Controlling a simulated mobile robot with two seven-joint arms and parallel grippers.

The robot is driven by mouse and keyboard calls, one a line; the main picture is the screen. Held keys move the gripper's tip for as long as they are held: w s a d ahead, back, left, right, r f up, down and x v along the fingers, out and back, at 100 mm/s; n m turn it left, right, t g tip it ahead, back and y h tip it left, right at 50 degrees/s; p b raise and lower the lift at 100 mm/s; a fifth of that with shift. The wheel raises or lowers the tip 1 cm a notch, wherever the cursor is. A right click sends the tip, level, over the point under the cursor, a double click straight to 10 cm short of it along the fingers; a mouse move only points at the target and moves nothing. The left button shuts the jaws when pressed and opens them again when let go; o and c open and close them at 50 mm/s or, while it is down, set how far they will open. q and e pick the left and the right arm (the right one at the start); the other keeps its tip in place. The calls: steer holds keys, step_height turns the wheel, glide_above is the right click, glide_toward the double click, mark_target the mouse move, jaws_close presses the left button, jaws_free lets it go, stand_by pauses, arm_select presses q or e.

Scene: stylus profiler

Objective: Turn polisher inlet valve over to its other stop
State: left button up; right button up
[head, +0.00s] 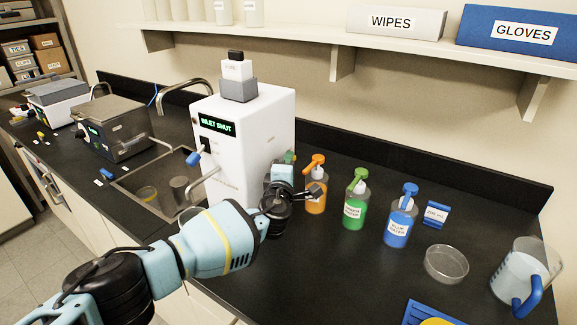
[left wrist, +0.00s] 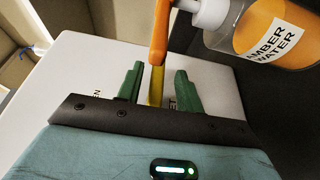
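The polisher (head: 240,135) is a white box on the counter, and its display reads "INLET SHUT". My left gripper (head: 288,158) is at its right side, where my arm hides the valve in the head view. In the left wrist view, the green fingers of my left gripper (left wrist: 160,86) are open on either side of a narrow yellow lever (left wrist: 156,88), with a gap on each side. It appears to be the inlet valve's handle. Partly covered lettering shows on the white panel beside it. My right gripper is not in view.
The amber water bottle (head: 316,197) with an orange pump stands close to my left gripper; its pump (left wrist: 158,35) overlaps the lever in the wrist view. Green (head: 355,205) and blue (head: 401,222) bottles stand to its right. A sink (head: 150,170) lies left of the polisher.

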arm_select(q)
steer(key=shift+w+r, duration=0.1)
steer(key=shift+r, duration=0.05)
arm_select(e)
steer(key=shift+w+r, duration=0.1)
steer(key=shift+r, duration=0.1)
arm_select(q)
jaws_close()
steer(key=n+t+b, duration=0.1)
steer(key=t+b, duration=0.1)
steer(key=n+t+b, duration=0.1)
steer(key=t+b, duration=0.1)
steer(key=b, duration=0.1)
steer(key=n+t+b, duration=0.1)
steer(key=t+b, duration=0.1)
steer(key=b, duration=0.1)
steer(key=shift+a+r+n, duration=0.1)
steer(key=shift+r+n, duration=0.3)
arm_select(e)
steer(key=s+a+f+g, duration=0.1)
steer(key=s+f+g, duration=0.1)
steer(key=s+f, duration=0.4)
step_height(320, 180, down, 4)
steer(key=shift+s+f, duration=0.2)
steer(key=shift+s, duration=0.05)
arm_select(q)
jaws_free()
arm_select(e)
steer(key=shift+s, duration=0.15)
